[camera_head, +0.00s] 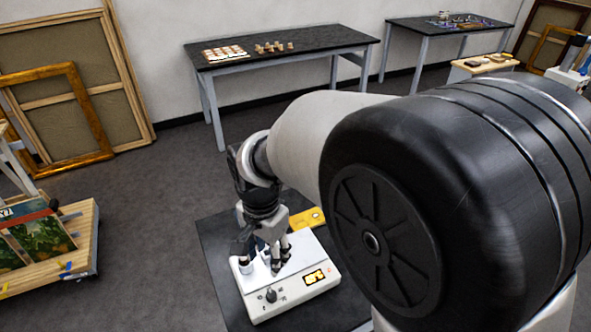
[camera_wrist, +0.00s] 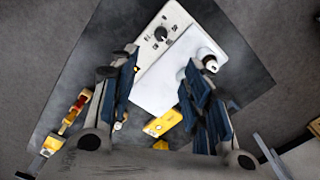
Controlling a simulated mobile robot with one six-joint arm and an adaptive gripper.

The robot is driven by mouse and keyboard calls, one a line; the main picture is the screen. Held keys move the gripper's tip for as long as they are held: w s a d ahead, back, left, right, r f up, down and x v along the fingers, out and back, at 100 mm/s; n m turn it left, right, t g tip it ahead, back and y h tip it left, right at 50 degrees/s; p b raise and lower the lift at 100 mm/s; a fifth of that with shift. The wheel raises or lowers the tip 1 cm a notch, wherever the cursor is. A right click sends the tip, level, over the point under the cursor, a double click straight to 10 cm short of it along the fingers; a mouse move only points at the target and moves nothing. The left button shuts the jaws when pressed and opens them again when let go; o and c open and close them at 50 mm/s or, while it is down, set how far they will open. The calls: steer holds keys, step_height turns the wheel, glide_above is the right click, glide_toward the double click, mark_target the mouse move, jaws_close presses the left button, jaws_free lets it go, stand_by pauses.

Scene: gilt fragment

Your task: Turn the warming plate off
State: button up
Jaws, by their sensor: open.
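The warming plate (camera_head: 296,296) is a white box on a dark table top, with a lit yellow display (camera_head: 316,277) and a dark knob (camera_head: 271,295) on its front panel. In the wrist view the plate (camera_wrist: 178,82) lies ahead of the fingers, and its knob (camera_wrist: 161,34) shows near the top, with marks around it. My gripper (camera_head: 266,262) is over the plate's flat top, behind the knob and apart from it. In the wrist view my gripper (camera_wrist: 163,68) is open, with nothing between its fingers. The knob's exact setting is too small to tell.
A small white jar (camera_wrist: 209,58) stands at the plate's side edge, close to one finger. A yellow object (camera_wrist: 163,123) lies behind the plate. Yellow and red items (camera_wrist: 72,113) lie at the table's edge. A black-topped table (camera_head: 290,58) stands at the back.

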mark_target(271, 294)
step_height(271, 294, down, 18)
steer(key=b, duration=0.4)
steer(key=shift+a+r+b, duration=0.15)
steer(key=shift+b, duration=0.15)
jaws_close()
